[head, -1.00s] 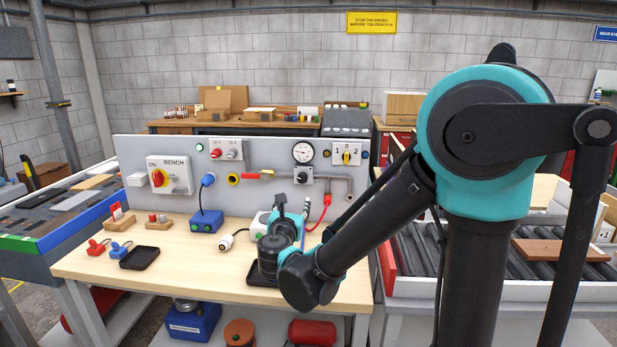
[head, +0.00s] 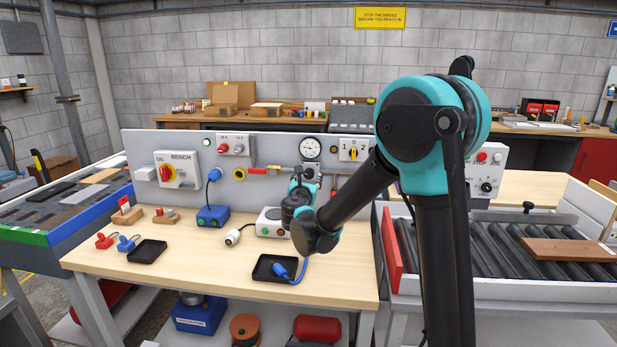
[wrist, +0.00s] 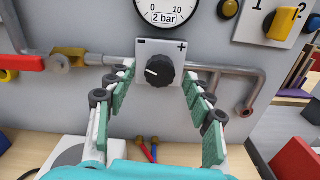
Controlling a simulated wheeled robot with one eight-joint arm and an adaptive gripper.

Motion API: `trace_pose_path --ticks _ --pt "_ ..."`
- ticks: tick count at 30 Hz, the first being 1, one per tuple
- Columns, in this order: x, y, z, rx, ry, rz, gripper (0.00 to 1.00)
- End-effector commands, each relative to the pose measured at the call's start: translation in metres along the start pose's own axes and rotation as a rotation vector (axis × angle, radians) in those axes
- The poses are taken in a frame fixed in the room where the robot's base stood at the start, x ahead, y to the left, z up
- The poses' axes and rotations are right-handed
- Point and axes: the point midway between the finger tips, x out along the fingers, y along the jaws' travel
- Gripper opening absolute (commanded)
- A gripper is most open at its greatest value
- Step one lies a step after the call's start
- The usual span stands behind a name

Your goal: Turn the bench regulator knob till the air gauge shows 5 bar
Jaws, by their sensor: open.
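The air gauge (wrist: 166,8) is a white round dial at the top of the wrist view, labelled 2 bar; its upper part is cut off. In the head view the gauge (head: 311,148) is on the upright panel. The regulator knob (wrist: 159,70) is black with a white mark pointing left, on a grey plate marked minus and plus. My gripper (wrist: 158,74) is open and empty, with one green-padded finger on each side of the knob. Its fingertips look apart from the knob. In the head view my gripper (head: 302,186) is in front of the panel and hides the knob.
A pipe with a red-handled valve (wrist: 22,62) runs left of the knob, and a bent pipe (wrist: 245,85) runs right. A rotary switch (head: 354,149) is right of the gauge. A black tray (head: 262,275) with a blue connector lies on the bench.

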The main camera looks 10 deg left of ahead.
Motion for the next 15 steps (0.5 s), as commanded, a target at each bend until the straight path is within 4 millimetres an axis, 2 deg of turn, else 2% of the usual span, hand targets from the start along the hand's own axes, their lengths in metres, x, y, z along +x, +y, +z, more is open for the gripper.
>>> trace_pose_path --ticks 6,15 --pt "0.017 0.0 0.0 0.0 0.0 0.0 0.52" --pt "0.018 0.0 0.0 0.0 0.0 0.0 0.52"
